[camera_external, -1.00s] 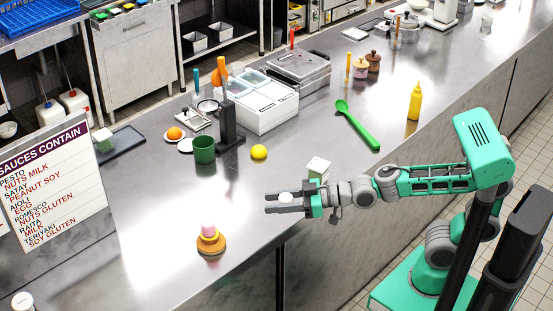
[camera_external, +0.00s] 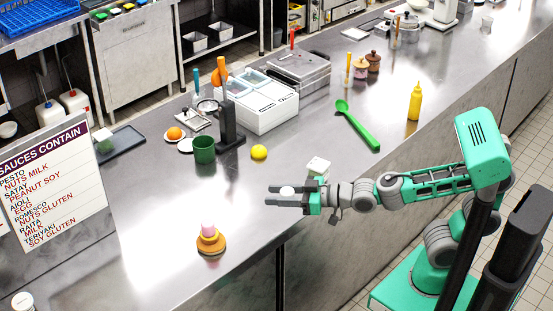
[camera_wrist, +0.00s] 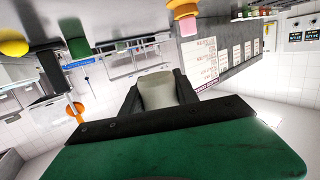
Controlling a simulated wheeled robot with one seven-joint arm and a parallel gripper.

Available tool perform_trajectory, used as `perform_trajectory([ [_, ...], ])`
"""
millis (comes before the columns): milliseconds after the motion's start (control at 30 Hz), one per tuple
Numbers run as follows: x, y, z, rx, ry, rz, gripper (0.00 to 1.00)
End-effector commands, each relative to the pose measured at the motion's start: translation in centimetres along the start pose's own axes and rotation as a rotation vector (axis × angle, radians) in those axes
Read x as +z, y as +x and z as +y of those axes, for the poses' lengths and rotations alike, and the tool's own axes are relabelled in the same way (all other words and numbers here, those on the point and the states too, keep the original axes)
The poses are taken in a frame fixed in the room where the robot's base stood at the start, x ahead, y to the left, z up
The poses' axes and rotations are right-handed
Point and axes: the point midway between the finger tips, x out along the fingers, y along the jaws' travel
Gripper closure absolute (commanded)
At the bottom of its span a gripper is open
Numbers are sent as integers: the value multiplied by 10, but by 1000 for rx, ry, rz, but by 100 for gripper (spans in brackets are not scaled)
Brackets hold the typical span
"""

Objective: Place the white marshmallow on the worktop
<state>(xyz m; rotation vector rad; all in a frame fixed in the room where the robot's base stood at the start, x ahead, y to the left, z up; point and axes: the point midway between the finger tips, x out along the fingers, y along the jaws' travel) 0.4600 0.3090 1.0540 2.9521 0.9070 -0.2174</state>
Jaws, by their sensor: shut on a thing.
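The white marshmallow (camera_external: 287,191) is held between the two dark fingers of my gripper (camera_external: 284,195), over the near part of the steel worktop (camera_external: 170,250). In the wrist view the marshmallow (camera_wrist: 157,90) fills the gap between the fingers of my gripper (camera_wrist: 158,92), which are shut on it. I cannot tell exactly how high it is above the surface.
A pink piece on a yellow and brown stand (camera_external: 210,240) is to the lower left. The worktop left of my gripper is clear.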

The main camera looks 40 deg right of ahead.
Motion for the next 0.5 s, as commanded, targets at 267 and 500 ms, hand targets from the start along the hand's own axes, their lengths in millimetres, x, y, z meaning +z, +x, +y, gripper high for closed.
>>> perform_trajectory([
  [267,23,72,1,1,0,-8,77],
  [500,61,130,1,0,0,-6,77],
])
